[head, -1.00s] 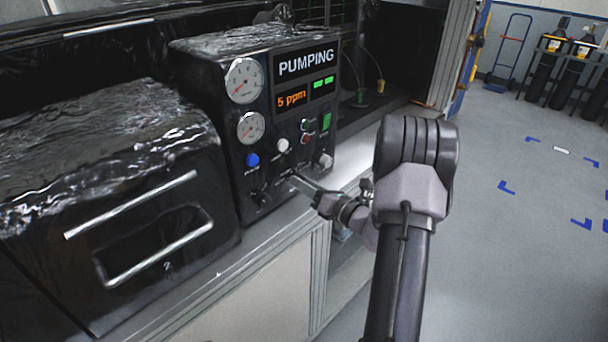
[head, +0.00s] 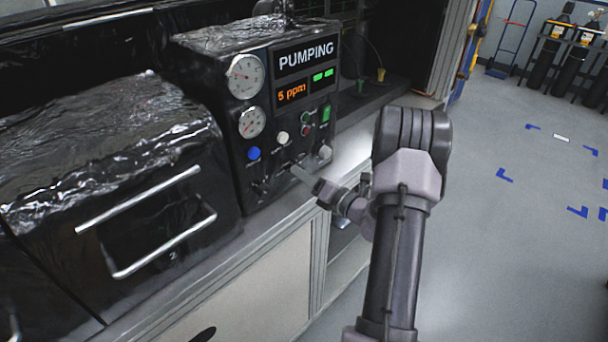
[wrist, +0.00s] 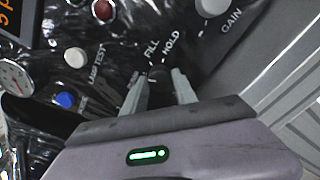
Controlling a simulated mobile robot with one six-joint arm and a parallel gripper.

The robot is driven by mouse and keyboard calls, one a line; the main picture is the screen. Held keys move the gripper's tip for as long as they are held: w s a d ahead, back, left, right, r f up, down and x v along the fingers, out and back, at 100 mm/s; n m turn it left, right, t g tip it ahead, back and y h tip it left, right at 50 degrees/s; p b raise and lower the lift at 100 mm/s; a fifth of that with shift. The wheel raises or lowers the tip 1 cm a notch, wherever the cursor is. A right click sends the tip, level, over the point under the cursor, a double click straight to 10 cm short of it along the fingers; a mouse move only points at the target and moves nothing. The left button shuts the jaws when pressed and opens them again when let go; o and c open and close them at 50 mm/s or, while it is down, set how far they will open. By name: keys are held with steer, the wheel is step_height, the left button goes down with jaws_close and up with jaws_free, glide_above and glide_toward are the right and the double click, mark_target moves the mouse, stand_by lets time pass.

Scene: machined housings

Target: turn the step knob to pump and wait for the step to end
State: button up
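The black control panel (head: 240,110) reads PUMPING on its upper display (head: 306,57) and 5 ppm in orange below, beside lit green bars. The step knob (wrist: 158,73) is a small dark shape below the FILL and HOLD labels in the wrist view; its pointer cannot be made out. My gripper (wrist: 160,80) has its two grey fingers apart, one on each side of the knob, with gaps showing.
A blue knob (head: 253,153), a white knob (head: 282,137) and a grey gain knob (head: 325,153) are close around. Two round gauges (head: 245,76) are above. A foil-covered box with a metal handle (head: 165,245) stands left. Open floor (head: 500,260) lies right.

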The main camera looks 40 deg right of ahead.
steer(key=o, duration=0.4)
steer(key=s, duration=0.5)
steer(key=s+d+p, duration=0.1)
steer(key=s, duration=1.1)
steer(key=shift+s+d+p, duration=0.15)
steer(key=shift+s+p, duration=0.05)
steer(key=shift+p, duration=0.1)
